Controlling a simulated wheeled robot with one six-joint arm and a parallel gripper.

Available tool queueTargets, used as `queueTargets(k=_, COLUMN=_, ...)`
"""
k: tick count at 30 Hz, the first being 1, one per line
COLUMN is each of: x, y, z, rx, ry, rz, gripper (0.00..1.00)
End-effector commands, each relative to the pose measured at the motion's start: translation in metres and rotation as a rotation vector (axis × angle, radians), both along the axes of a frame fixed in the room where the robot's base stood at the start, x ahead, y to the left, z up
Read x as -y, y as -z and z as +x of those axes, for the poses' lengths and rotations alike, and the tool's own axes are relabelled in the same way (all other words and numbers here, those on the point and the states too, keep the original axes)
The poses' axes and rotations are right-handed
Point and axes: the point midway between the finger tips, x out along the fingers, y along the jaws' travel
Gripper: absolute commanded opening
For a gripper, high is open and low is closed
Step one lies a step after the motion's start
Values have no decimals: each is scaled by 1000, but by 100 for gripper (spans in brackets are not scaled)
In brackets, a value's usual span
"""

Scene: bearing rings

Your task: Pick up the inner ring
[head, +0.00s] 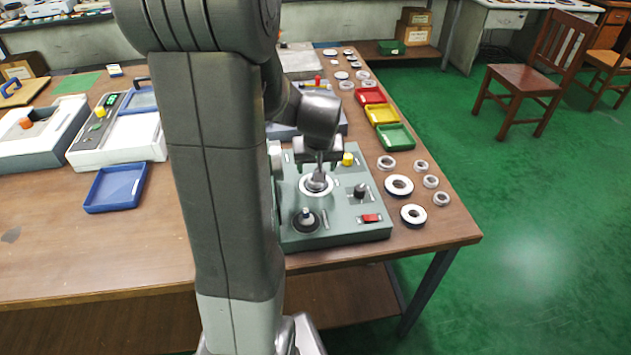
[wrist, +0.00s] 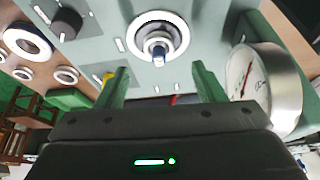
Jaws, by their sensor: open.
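My gripper (head: 318,158) is open above the grey-green fixture panel (head: 345,228). In the wrist view its two green fingers (wrist: 160,78) stand apart with nothing between them. A pale ring (head: 304,187) sits on the panel around a metal post (head: 318,177), just below my gripper. In the wrist view this ring (wrist: 179,35) lies beyond the fingertips, with the post (wrist: 158,50) at its middle. I cannot tell which ring is the inner ring.
The panel carries a yellow knob (head: 347,159), a red switch (head: 371,218) and a black-based knob (head: 306,222). A round gauge (wrist: 285,85) stands close right of the fingers in the wrist view. Red, yellow and green trays (head: 394,137) line the table behind.

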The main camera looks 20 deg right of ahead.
Motion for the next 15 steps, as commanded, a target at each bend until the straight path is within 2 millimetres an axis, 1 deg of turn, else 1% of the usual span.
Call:
queueTargets(k=5, x=1, y=9, z=2, rx=-2, ry=1, rz=2, gripper=63)
queueTargets(k=12, x=3, y=39, z=7, rx=-3, ry=1, rz=2, gripper=63)
queueTargets(k=15, x=4, y=48, z=11, rx=-2, ry=1, rz=2, gripper=63)
